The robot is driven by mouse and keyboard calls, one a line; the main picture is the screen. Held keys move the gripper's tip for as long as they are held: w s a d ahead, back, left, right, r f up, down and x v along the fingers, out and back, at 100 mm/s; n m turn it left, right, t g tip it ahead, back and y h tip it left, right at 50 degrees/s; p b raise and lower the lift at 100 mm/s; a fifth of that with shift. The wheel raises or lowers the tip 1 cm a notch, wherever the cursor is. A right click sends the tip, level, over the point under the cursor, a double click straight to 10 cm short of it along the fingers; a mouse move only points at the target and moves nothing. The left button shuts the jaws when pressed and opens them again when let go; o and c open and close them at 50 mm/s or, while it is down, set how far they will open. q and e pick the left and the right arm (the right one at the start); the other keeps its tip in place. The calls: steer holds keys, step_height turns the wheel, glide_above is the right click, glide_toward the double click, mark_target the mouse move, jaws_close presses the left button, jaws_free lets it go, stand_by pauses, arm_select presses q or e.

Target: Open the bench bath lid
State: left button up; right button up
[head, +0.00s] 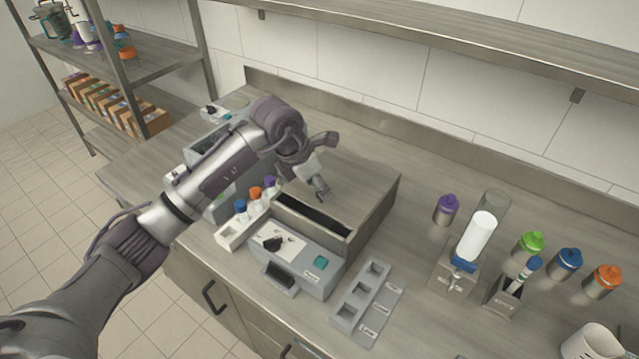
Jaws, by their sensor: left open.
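The bench bath (330,243) is a grey box on the counter with a control panel on its front. Its flat grey lid (372,187) lies over the back part of the top. A long dark gap shows along the front of the top, between the lid and the front rim. My left gripper (326,166) is above the lid, open, with nothing seen between its fingers. One finger points down close to the lid; I cannot tell if it touches. My left forearm and wrist hide the left back of the bath. My right gripper is not in view.
A rack with capped bottles (238,225) stands left of the bath. An empty grey holder (366,296) lies at its right front. Further right are a purple-capped bottle (446,210), a dispenser (477,240), several capped bottles and a white jug (590,343). A wall shelf overhangs the back.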

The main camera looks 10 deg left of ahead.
arm_select(q)
steer(key=shift+x, duration=0.9)
steer(key=shift+c, duration=0.4)
jaws_close()
